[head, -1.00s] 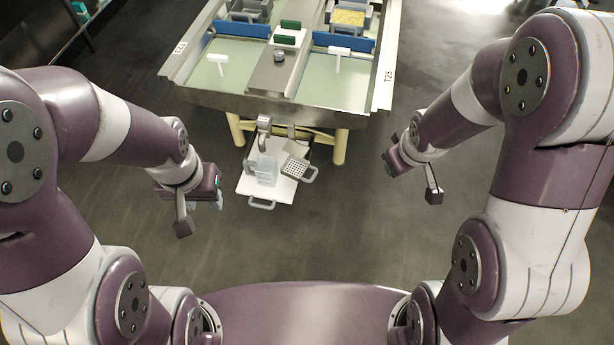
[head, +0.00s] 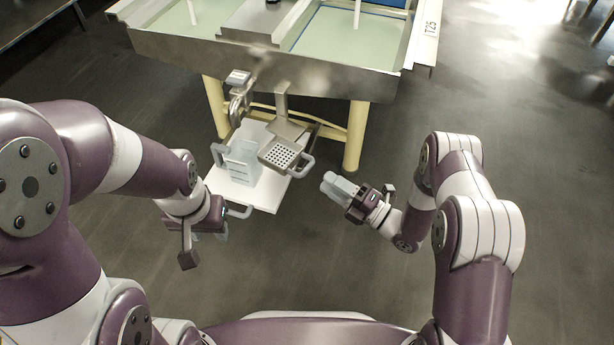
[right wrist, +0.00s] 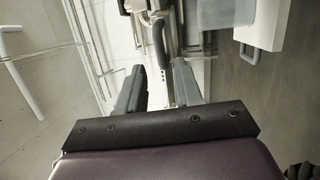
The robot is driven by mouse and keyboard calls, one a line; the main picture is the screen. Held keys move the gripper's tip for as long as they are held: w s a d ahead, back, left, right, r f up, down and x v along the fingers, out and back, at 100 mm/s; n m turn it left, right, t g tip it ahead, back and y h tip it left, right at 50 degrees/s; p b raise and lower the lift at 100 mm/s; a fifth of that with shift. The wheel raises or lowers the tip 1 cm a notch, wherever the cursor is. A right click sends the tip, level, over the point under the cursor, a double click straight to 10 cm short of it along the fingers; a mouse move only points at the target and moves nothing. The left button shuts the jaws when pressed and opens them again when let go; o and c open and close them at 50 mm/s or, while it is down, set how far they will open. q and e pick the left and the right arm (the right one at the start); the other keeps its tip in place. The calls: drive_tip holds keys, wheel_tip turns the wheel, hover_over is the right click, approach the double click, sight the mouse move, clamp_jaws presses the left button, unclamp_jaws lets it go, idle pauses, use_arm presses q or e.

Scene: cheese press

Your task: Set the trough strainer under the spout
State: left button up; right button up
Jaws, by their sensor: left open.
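The strainer (head: 281,153), a small grey perforated pan with a loop handle at its right, sits below the trough's front wall in the head view. What bears it is unclear. The grey spout (head: 238,100) projects from the trough front to its left, above a clear container (head: 242,163). My right gripper (head: 328,186) is to the right of the strainer, apart from it, fingers pointing left. The right wrist view shows its two fingers (right wrist: 160,92) apart with nothing clearly held. My left gripper (head: 222,228) is open, left of and nearer than the white board; its fingers are partly hidden.
The trough (head: 330,75) on yellow legs (head: 356,135) spans the back. A white board (head: 262,197) with a front handle lies under the container. The dark floor (head: 350,260) is clear in front. A pale box (right wrist: 265,22) shows in the right wrist view.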

sight(307, 167)
drive_tip(key=b+x, duration=0.2)
drive_tip(key=x, duration=0.5)
drive_tip(key=shift+w+a, duration=0.2)
drive_tip(key=shift+a, duration=0.05)
clamp_jaws()
